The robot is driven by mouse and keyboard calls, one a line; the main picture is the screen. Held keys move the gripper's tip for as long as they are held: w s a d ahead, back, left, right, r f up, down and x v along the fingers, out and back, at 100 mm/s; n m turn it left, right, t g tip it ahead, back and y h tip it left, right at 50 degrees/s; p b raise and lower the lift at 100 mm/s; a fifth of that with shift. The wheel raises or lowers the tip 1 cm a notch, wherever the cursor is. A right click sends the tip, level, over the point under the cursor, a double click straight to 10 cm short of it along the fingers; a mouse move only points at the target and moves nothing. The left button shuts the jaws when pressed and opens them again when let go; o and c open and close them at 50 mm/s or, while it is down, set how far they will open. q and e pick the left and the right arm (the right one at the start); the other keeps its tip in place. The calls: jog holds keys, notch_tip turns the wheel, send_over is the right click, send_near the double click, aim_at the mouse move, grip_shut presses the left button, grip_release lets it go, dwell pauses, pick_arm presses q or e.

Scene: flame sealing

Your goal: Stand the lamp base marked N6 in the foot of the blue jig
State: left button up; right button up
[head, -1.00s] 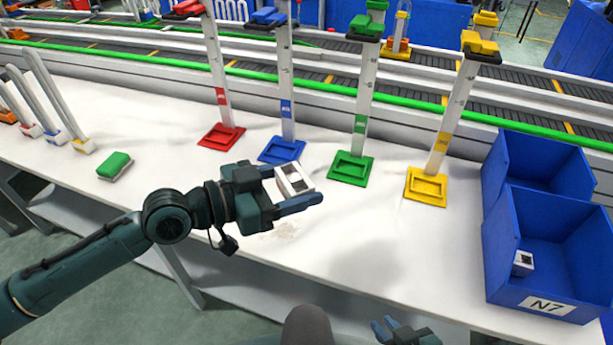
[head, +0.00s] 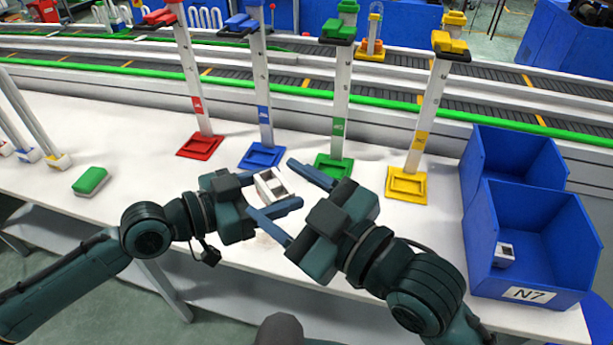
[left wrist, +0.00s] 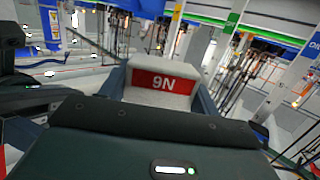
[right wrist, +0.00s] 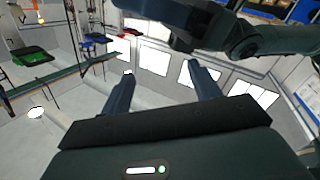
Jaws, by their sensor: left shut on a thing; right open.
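The lamp base, a small white block with openings (head: 275,187), is held in my left gripper (head: 270,193), above the table. In the left wrist view its red label (left wrist: 163,83) reads upside down as "9N", so N6 inverted. My right gripper (head: 270,187) is open, its two blue fingers on either side of the lamp base in the head view; whether they touch it I cannot tell. In the right wrist view no object shows clearly between the fingers (right wrist: 160,72). The blue jig (head: 264,95) stands behind the grippers, its blue foot (head: 262,156) empty.
Red (head: 200,146), green (head: 327,165) and yellow (head: 407,184) jig feet stand in the same row. A green-and-white block (head: 90,181) lies at left. A blue bin marked N7 (head: 568,275) at right holds a small white part (head: 503,255). A conveyor runs behind.

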jog(key=s+a+r+n+g+y, duration=0.6)
jog(key=a+r+n+y, duration=0.1)
jog(key=r+n, duration=0.2)
jog(key=n+t+h, duration=0.1)
jog(key=n+h, duration=1.4)
jog(key=n, duration=0.4)
send_near(275, 187)
jog(key=x, duration=0.9)
jog(key=shift+w+f, duration=0.1)
jog(key=shift+f, duration=0.1)
jog(key=c, duration=1.1)
pick_arm(q)
jog(key=o, duration=1.2)
jog(key=shift+c, duration=0.2)
